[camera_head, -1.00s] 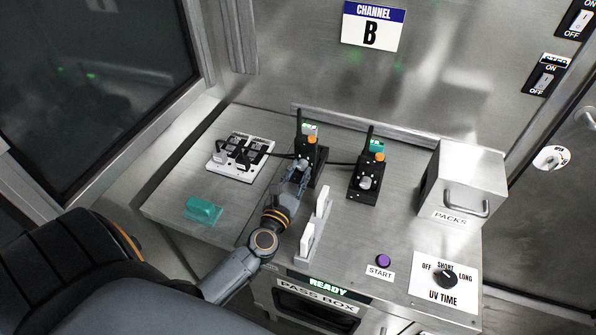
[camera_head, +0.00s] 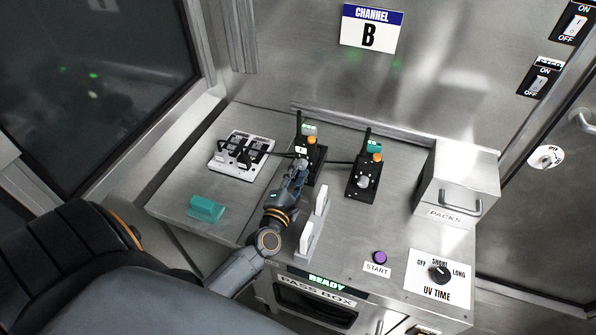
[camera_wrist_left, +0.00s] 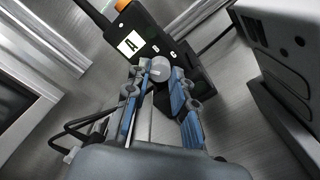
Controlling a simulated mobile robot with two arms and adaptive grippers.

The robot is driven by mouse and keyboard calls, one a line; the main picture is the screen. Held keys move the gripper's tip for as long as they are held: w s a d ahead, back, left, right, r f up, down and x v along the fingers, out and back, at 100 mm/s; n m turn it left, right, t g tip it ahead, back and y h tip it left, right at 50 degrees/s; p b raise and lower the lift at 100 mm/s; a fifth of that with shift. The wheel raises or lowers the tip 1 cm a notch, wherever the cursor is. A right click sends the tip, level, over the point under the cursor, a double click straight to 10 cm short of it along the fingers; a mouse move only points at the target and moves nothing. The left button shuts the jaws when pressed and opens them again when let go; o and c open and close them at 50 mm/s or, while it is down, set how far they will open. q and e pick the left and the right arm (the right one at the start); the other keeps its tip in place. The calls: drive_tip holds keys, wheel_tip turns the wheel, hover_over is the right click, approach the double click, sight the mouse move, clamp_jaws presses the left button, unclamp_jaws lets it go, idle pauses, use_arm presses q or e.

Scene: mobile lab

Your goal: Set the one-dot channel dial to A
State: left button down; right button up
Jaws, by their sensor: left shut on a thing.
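The left black handheld radio (camera_head: 317,161) stands upright on the steel counter, with an antenna, an orange knob on top and a grey dial low on its front. My left gripper (camera_head: 300,168) is in front of it, shut on the grey dial. In the left wrist view the dial (camera_wrist_left: 160,66) sits between the fingertips, and the radio (camera_wrist_left: 150,48) shows a white label reading A above it. Its dot marks are too small to read. A second radio (camera_head: 360,186) with a similar dial stands to the right. My right gripper is not in view.
A wall sign (camera_head: 370,28) reads CHANNEL B. A white charger-like block (camera_head: 226,169) and a teal object (camera_head: 206,208) lie left. A white upright holder (camera_head: 304,250) stands close beside my left arm. A steel PACKS box (camera_head: 448,178) stands right.

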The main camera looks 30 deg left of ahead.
use_arm(q)
drive_tip(key=shift+m, duration=0.3)
drive_tip(key=c, duration=1.1)
unclamp_jaws()
drive_tip(key=shift+s+f, duration=0.1)
drive_tip(key=shift+s+d, duration=0.1)
drive_tip(key=shift+s, duration=0.15)
drive_tip(key=v, duration=0.7)
drive_tip(key=shift+s, duration=0.15)
